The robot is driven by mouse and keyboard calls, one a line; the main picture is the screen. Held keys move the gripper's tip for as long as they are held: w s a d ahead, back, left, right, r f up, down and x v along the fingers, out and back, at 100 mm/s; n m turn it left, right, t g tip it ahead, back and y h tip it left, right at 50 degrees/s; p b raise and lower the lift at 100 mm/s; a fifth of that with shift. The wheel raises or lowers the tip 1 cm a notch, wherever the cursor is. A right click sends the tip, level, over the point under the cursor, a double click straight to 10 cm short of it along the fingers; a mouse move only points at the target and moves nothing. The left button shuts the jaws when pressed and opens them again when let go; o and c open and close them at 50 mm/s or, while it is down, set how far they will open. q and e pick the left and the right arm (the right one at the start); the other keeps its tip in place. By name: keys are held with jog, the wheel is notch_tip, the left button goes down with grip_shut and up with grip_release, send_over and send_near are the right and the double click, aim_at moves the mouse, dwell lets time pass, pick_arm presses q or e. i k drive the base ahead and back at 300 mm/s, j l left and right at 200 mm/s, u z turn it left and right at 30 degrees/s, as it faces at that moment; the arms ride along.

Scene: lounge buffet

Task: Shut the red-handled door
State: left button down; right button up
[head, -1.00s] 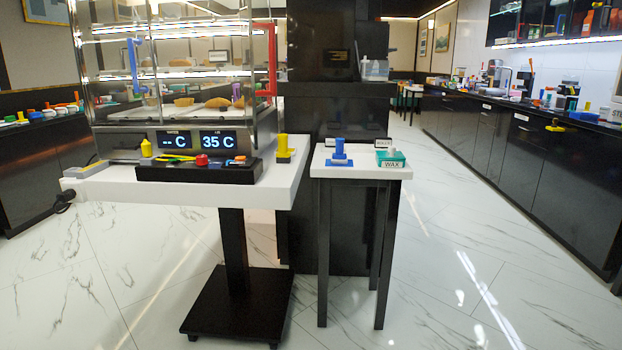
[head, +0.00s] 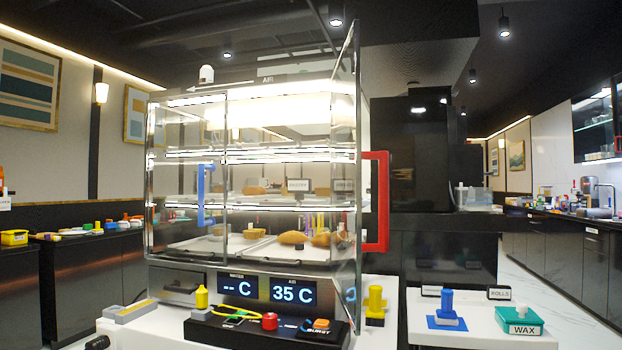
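The red handle (head: 384,205) stands on the right side of the glass display case (head: 240,267) in the head view. It is fixed to a clear glass door panel (head: 346,130) seen almost edge-on. The panel rises above the case top and appears swung out toward me, so the door looks open. The blue handle (head: 205,195) is on the left front pane, which looks shut. Breads sit on the lit shelves inside. Neither of my grippers is in view.
A side table (head: 470,340) at right holds a blue stamp-like piece (head: 446,310) and a green WAX box (head: 520,321). Floor is free farther right.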

aim_at(382, 246)
jog(key=i+l+u, duration=0.2)
jog(key=l, duration=0.25)
jog(key=l+u, duration=0.15)
jog(key=l, duration=0.3)
jog(key=i+l+u, duration=0.2)
jog(key=l, duration=0.3)
jog(key=k, duration=0.1)
